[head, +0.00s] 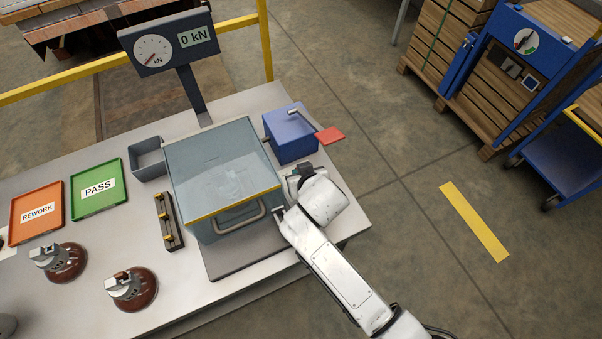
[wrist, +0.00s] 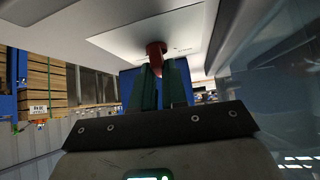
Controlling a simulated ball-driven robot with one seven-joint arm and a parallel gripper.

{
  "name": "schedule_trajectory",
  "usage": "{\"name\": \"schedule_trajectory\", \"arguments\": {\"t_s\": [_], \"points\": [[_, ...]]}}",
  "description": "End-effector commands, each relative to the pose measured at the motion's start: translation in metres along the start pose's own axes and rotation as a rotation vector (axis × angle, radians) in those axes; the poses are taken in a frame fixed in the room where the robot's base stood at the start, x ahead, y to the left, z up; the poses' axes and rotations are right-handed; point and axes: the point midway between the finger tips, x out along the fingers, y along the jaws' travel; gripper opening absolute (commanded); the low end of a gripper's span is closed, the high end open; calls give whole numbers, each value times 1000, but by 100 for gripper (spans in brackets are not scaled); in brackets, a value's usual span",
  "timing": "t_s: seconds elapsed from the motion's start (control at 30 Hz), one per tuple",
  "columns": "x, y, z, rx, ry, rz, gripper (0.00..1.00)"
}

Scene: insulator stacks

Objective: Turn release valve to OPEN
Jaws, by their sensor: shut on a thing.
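The blue pump box (head: 289,137) stands on the bench at the right of the clear-covered test chamber (head: 222,175). In the wrist view a small red-brown knob (wrist: 156,49), which looks like the release valve, sits between the tips of my gripper (wrist: 158,72). The dark green fingers are shut on it, with the blue box behind them. In the head view my gripper (head: 300,172) is at the near side of the blue box, and my wrist hides the valve. No OPEN marking or valve angle can be read.
A lever with a red pad (head: 329,136) sticks out right of the pump box. The gauge (head: 168,45) reads 0 kN. Brown insulators (head: 132,290), a green PASS tray (head: 98,189) and an orange REWORK tray (head: 37,213) are on the left.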

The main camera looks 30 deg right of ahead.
Motion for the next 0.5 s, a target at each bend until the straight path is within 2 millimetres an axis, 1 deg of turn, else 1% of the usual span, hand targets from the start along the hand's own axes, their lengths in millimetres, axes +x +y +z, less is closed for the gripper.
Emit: {"name": "schedule_trajectory", "arguments": {"t_s": [0.03,0.2,0.23,0.47,0.5], "points": [[2,0,7,0,-16,1,0],[2,0,8,-1,-17,1,0],[2,0,8,-1,-18,1,16],[2,0,7,-2,-14,0,38],[2,0,6,-2,-13,0,38]]}}
